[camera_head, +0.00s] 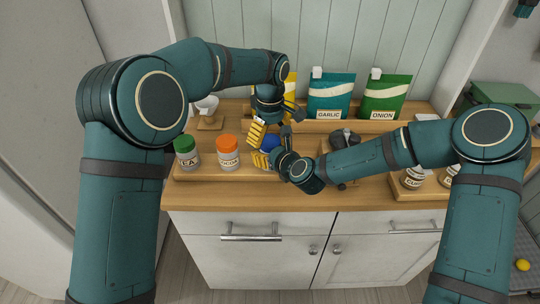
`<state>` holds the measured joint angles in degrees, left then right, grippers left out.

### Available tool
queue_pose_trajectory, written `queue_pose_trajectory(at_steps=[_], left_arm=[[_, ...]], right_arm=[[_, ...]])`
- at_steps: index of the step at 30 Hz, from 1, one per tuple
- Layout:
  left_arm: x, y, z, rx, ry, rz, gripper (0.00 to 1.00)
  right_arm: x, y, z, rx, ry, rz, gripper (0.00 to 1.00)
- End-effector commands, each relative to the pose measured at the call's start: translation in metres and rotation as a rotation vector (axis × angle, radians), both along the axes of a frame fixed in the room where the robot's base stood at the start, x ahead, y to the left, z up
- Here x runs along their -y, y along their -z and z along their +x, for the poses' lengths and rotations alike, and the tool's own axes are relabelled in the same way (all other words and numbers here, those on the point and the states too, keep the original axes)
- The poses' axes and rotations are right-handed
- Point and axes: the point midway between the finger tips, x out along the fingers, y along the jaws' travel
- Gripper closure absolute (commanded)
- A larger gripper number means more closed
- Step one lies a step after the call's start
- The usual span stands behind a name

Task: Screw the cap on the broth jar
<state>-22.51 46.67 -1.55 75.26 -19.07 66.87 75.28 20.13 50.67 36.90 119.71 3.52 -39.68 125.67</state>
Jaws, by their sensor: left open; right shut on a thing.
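A blue cap (269,141) shows between my two grippers, above the wooden tray at the middle of the counter. The jar body under it is mostly hidden by my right gripper, so I cannot tell how the cap sits on it. My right gripper (264,160) is shut at the height just below the cap, apparently on the broth jar. My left gripper (257,134) is open and points down, its yellow-padded fingers just left of and above the cap. I cannot tell whether they touch it.
A green-capped jar (186,152) and an orange-capped cocoa jar (228,153) stand left on the wooden tray (215,174). Garlic (330,95) and onion (386,97) pouches stand behind. More jars (413,178) are at right. The counter's front strip is clear.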

Motion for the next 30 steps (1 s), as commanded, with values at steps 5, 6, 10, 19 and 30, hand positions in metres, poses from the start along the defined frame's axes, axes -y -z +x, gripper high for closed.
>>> queue_pose_trajectory(at_steps=[5, 6, 10, 19, 30], left_arm=[[0.000, 0.018, 0.000, 0.001, 0.000, 0.001, 0.13], [0.000, 0.020, 0.000, 0.001, -0.001, 0.001, 0.13], [0.000, 0.023, 0.000, 0.000, -0.001, 0.000, 0.13], [0.000, 0.023, 0.000, 0.000, 0.000, 0.000, 0.35], [0.000, 0.023, 0.000, 0.001, 0.018, -0.001, 0.86]], right_arm=[[0.001, 0.000, 0.000, 0.000, 0.001, 0.000, 1.00], [0.001, 0.000, 0.000, 0.000, 0.001, 0.000, 1.00], [0.001, 0.000, 0.000, 0.000, 0.001, 0.000, 1.00], [0.001, 0.000, 0.000, 0.000, 0.001, 0.000, 1.00], [0.001, 0.000, 0.000, 0.000, 0.001, 0.000, 1.00]])
